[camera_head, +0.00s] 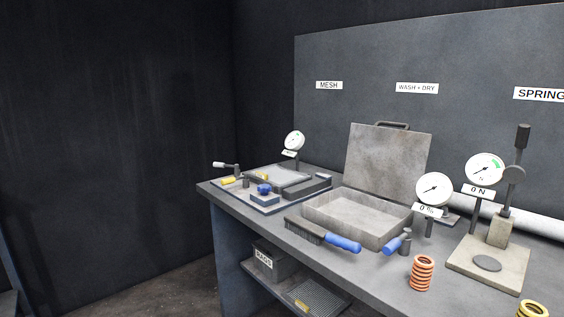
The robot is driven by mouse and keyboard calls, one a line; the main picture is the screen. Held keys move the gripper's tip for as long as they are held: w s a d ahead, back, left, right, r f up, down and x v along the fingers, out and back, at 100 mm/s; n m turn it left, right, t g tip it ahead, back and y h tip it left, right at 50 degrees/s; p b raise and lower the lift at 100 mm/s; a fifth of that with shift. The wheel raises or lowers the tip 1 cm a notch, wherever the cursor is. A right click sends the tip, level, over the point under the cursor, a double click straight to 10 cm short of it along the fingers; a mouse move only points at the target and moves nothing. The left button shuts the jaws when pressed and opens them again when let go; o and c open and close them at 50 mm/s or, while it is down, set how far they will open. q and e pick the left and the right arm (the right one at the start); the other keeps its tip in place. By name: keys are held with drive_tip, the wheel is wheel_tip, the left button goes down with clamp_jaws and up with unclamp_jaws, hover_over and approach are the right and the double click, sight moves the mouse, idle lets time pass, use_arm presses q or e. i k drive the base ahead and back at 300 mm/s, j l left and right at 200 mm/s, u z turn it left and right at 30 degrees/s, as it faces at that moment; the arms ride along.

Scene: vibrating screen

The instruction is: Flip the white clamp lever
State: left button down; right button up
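A lever with a white grip (219,165) stands at the far left end of the bench, likely the white clamp lever. Its dark arm runs right to a short dark post. Neither of my grippers is in view. The lever is small here, so its exact clamp state is hard to tell.
The bench (380,270) also carries a round gauge (294,141), an open grey lidded box (350,228), a blue-handled brush (342,243), an orange spring (422,273) and a press stand (490,262). A shelf below holds a dark bin (268,262). Floor left of the bench looks clear.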

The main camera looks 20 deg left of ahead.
sight(216, 164)
drive_tip(key=z, duration=0.45)
drive_tip(key=j+z, duration=0.1)
drive_tip(key=z, duration=0.3)
drive_tip(key=j+z, duration=0.1)
drive_tip(key=z, duration=0.8)
drive_tip(key=k+j+z, duration=0.1)
drive_tip(key=j+z, duration=0.3)
drive_tip(key=k+j+z, duration=0.1)
drive_tip(key=j+z, duration=0.3)
drive_tip(key=k+j+z, duration=0.2)
drive_tip(key=z, duration=0.2)
drive_tip(key=k+j+z, duration=0.25)
drive_tip(key=j+z, duration=0.15)
drive_tip(key=k+j+z, duration=0.5)
drive_tip(key=k+z, duration=0.15)
drive_tip(key=k, duration=0.15)
drive_tip(key=k+z, duration=0.35)
drive_tip(key=k+u, duration=0.3)
drive_tip(key=k, duration=0.2)
drive_tip(key=k+j+u, duration=0.25)
drive_tip(key=k, duration=0.25)
drive_tip(key=k+j+u, duration=0.3)
drive_tip(key=k, duration=0.15)
drive_tip(key=k+l, duration=0.05)
drive_tip(key=l, duration=0.05)
